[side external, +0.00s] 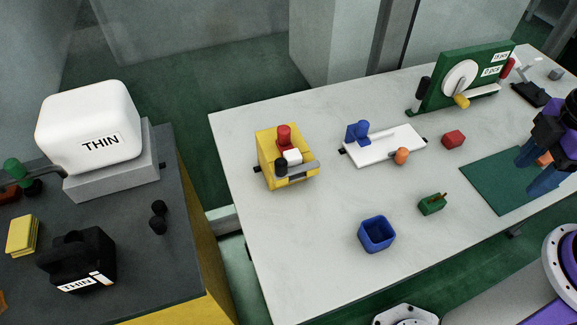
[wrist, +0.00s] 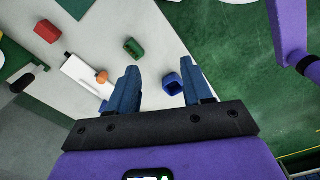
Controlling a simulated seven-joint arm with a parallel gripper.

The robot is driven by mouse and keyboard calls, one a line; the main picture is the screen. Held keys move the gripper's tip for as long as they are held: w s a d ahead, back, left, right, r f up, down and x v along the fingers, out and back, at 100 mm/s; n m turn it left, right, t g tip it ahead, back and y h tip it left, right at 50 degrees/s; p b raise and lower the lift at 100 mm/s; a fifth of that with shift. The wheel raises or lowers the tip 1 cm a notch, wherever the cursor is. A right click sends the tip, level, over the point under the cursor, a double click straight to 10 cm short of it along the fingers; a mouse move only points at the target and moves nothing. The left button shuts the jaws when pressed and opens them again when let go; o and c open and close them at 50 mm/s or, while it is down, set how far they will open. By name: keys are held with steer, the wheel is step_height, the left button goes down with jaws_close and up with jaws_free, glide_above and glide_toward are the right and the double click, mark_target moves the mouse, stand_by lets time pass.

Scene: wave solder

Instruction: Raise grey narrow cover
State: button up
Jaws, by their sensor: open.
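No part is plainly marked as the grey narrow cover. A narrow grey bar (side external: 303,171) lies across the front of the yellow block (side external: 268,160) in the side view, and I cannot tell whether it is the cover. My gripper (side external: 531,170) has blue fingers and hangs at the right edge of the side view, over or near the green mat (side external: 490,185). It is far from the yellow block. In the wrist view my gripper (wrist: 160,72) is open, with nothing between its fingers. The yellow block is not visible in the wrist view.
The white table holds a white board (side external: 375,147) with blue and orange knobs, a red block (side external: 453,139), a green block (side external: 432,204), a blue open box (side external: 377,234) and a green upright panel (side external: 455,85). A white THIN container (side external: 90,120) stands on the dark left bench.

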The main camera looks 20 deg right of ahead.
steer(key=w+a+f+n+t+h, duration=0.2)
steer(key=w+a+n+h, duration=0.35)
steer(key=w+a, duration=0.3)
steer(key=n+t, duration=1.5)
glide_toward(281, 168)
steer(key=shift+y, duration=0.35)
steer(key=x, duration=1.1)
steer(key=shift+d+r, duration=0.15)
steer(key=shift+d, duration=0.1)
jaws_close()
